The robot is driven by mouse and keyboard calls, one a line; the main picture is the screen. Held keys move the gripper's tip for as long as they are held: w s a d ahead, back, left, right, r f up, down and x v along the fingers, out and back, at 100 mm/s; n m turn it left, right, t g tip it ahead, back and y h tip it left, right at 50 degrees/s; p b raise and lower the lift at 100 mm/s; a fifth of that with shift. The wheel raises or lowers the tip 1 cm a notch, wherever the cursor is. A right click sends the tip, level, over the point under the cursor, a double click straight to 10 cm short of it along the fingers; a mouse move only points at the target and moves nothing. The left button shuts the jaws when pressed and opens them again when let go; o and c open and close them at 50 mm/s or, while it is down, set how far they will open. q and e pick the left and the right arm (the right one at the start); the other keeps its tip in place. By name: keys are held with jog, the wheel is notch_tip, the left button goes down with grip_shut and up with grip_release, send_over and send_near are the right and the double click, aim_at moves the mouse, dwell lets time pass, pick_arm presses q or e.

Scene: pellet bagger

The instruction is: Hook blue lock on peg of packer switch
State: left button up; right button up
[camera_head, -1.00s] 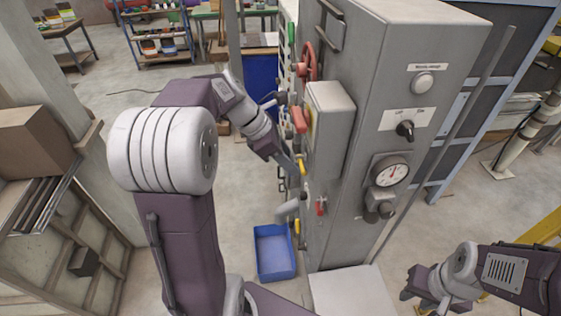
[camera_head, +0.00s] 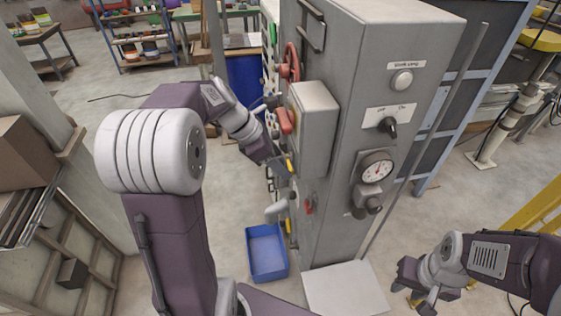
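The tall grey cabinet (camera_head: 335,190) stands in the middle of the head view. A grey box (camera_head: 316,125) with a red handle (camera_head: 286,120) sits on its left face; I cannot tell whether this is the packer switch. My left gripper (camera_head: 284,168) is at that left face, below the box, beside a small yellow part (camera_head: 290,166). Its fingertips are seen edge-on and partly hidden, so its opening and any hold are unclear. I cannot make out the blue lock or the peg. My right gripper (camera_head: 416,284) is low at the right, apart from the cabinet, apparently open and empty.
A blue bin (camera_head: 267,253) stands on the floor left of the cabinet's foot. The front face carries a black knob (camera_head: 389,126) and a gauge (camera_head: 376,168). A wooden rack (camera_head: 70,235) is at the left. A yellow frame (camera_head: 535,205) is at the right.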

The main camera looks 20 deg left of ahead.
pick_arm(q)
jog(key=shift+o, duration=0.3)
jog(key=shift+s+a+r, duration=0.1)
jog(key=shift+a+r, duration=0.1)
jog(key=shift+r, duration=0.15)
jog(key=b+v, duration=0.1)
jog(key=v, duration=0.7)
jog(key=shift+s, duration=0.1)
